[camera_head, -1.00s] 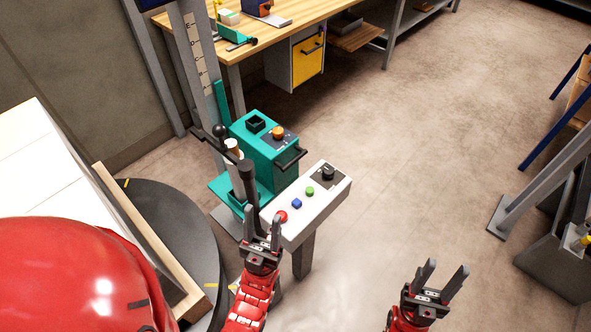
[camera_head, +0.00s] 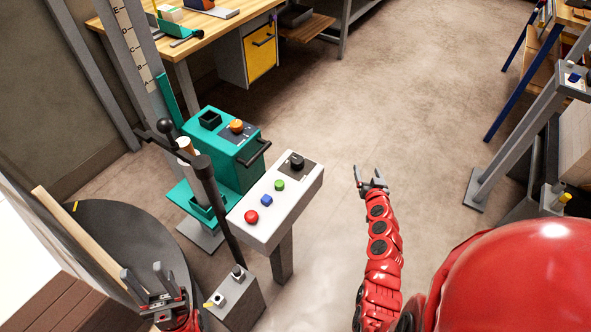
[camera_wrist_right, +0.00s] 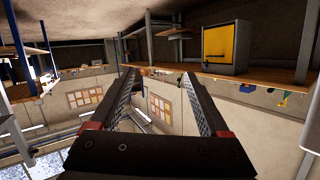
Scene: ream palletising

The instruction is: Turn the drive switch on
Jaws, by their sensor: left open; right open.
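A white control panel (camera_head: 270,215) on a grey post carries a black rotary knob (camera_head: 296,161) at its far end, a green button (camera_head: 280,185), a blue button (camera_head: 267,200) and a red button (camera_head: 251,216). I cannot read which control is the drive switch. My right gripper (camera_head: 369,170) is open and empty, right of the panel and apart from it. Its open fingers also show in the right wrist view (camera_wrist_right: 158,75), with nothing between them. My left gripper (camera_head: 144,270) is open and empty at the lower left, near the dark round table.
A teal machine (camera_head: 228,150) with an orange knob (camera_head: 236,126) stands left of the panel. A tall black lever (camera_head: 215,195) rises near a grey box (camera_head: 235,300) with small controls. A dark round table (camera_head: 120,235) is at left. Floor right of the panel is clear.

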